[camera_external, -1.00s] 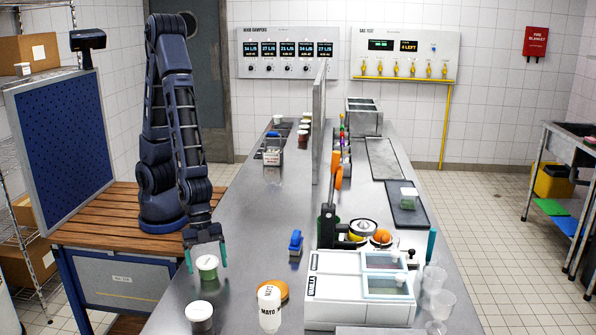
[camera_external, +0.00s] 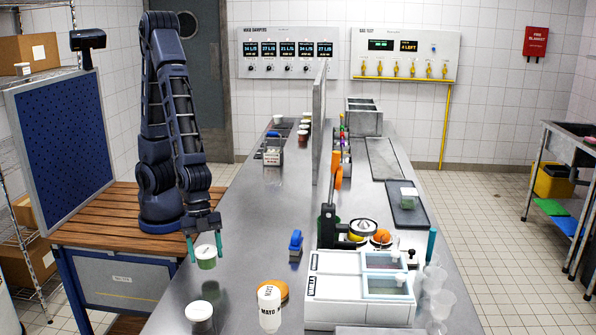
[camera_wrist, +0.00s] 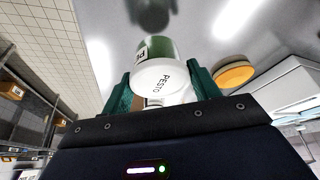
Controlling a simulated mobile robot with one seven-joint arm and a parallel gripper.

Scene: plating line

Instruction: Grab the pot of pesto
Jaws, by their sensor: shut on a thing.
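The pesto pot is a small green tub with a white lid, at the front left of the steel counter in the external view (camera_external: 206,262). My gripper (camera_external: 206,254) points down with one teal finger on each side of it and is shut on it. In the wrist view the pot (camera_wrist: 160,77) sits between the green fingers, its lid lettered PESTO facing the camera. The pot appears slightly raised; a dark blurred shape lies beyond it in the wrist view.
Another white-lidded pot (camera_external: 199,312) stands close in front. A mayo bottle (camera_external: 269,308) and an orange round item (camera_external: 281,287) stand to the right, with a blue object (camera_external: 295,243) farther back. The counter (camera_external: 240,215) behind the pot is clear.

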